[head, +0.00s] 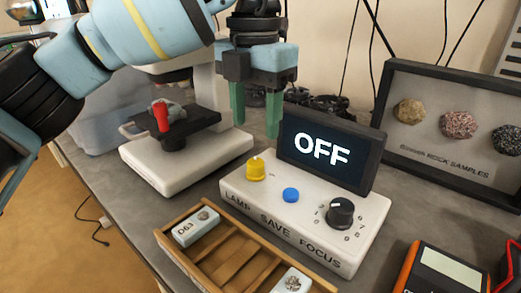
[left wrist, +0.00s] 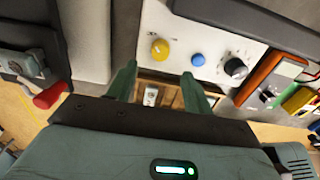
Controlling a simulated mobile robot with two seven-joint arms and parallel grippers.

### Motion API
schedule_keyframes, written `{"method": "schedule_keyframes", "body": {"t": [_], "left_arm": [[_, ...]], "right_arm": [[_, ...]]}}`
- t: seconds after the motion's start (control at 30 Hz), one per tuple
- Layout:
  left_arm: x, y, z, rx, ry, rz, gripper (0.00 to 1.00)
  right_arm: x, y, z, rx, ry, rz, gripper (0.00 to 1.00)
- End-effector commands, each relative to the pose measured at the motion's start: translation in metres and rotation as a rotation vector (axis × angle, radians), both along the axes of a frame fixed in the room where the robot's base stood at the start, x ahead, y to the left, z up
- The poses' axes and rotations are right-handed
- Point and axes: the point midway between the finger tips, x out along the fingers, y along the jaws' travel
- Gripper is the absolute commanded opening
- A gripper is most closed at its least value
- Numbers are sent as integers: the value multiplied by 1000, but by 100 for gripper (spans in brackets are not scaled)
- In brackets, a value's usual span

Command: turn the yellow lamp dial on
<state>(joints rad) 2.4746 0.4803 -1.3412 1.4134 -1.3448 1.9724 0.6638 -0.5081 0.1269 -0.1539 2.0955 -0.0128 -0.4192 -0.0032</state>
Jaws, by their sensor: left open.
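The yellow lamp dial (head: 256,168) stands at the left end of a white control box (head: 292,219), above the word LAMP. The screen (head: 322,151) behind the box reads OFF. My left gripper (head: 256,124) is open with its green fingers pointing down, behind and above the yellow dial, and holds nothing. In the left wrist view the yellow dial (left wrist: 160,49) shows just beyond the open fingers (left wrist: 158,84), apart from them. My right gripper is in neither view.
A blue button (head: 291,194) and a black focus knob (head: 340,212) share the box. A white microscope (head: 185,150) stands close on the left. A wooden tray (head: 232,260) lies in front, an orange device (head: 440,268) to the right, and framed rocks (head: 455,125) behind.

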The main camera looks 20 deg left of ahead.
Motion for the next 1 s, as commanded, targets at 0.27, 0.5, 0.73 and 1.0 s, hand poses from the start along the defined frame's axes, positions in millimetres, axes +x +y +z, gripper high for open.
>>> {"method": "schedule_keyframes", "body": {"t": [0.27, 0.5, 0.73, 1.0], "left_arm": [[0, 0, -27, 0, 3, -1, 51], [0, 0, -62, -1, 4, 0, 51], [0, 0, -78, -2, 2, 0, 51], [0, 0, -79, -3, 1, 0, 51]], "right_arm": [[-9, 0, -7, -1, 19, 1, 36], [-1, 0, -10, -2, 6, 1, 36], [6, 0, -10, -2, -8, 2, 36], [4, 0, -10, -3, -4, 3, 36]]}}
